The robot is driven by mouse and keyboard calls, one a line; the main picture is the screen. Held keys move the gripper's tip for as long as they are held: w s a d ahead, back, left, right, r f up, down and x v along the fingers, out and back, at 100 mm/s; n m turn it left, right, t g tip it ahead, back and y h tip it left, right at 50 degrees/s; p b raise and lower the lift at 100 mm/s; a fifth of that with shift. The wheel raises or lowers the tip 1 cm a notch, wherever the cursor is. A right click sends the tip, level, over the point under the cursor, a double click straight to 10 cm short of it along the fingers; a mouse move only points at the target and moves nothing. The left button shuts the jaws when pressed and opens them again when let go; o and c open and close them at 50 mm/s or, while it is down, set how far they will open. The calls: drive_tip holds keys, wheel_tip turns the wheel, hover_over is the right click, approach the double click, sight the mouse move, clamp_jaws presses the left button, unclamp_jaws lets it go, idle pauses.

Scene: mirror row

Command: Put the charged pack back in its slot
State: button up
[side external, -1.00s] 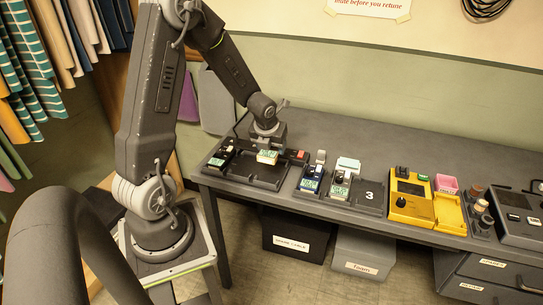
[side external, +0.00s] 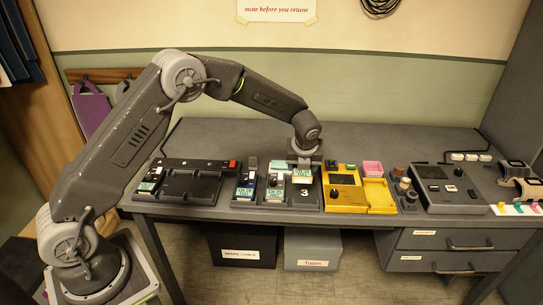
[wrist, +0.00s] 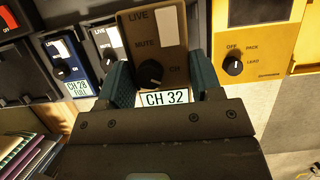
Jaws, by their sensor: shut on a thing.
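My gripper (side external: 305,158) is shut on a pack (wrist: 157,40) labelled CH 32, with a LIVE/MUTE switch and a knob. One jaw is on each side of it in the wrist view. In the side view the held pack's pale label (side external: 303,173) shows just under my gripper, over the slot marked 3 of the dark rack (side external: 309,204). I cannot tell whether its lower part touches the slot. A blue pack (side external: 246,186) and a grey pack (side external: 275,187) stand in the rack to the left. The blue pack's label reads CH 28 FULL.
The black charger (side external: 190,186) at the left holds one pack (side external: 150,178) at its left end; its wide middle bay is empty. A yellow device (side external: 344,194) stands close on the right of the rack.

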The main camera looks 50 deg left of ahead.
drive_tip(key=shift+w+d+f, duration=0.1)
drive_tip(key=shift+w+d, duration=0.15)
drive_tip(key=shift+d, duration=0.35)
drive_tip(key=shift+d+f, duration=0.15)
drive_tip(key=shift+f, duration=0.05)
hover_over(305, 191)
drive_tip(key=shift+s+d+f, duration=0.15)
drive_tip(key=shift+f, duration=0.65)
drive_tip(key=shift+s+d+f, duration=0.1)
drive_tip(key=shift+s+f, duration=0.05)
drive_tip(key=shift+f, duration=0.6)
drive_tip(key=shift+s+d+f, duration=0.15)
drive_tip(key=shift+f, duration=0.65)
drive_tip(key=shift+f, duration=1.1)
drive_tip(key=o, duration=1.2)
drive_tip(key=v, duration=1.3)
drive_tip(key=shift+s+d+r, duration=0.1)
drive_tip(key=shift+s+r, duration=0.05)
drive_tip(key=shift+r, duration=0.2)
drive_tip(key=shift+r, duration=0.1)
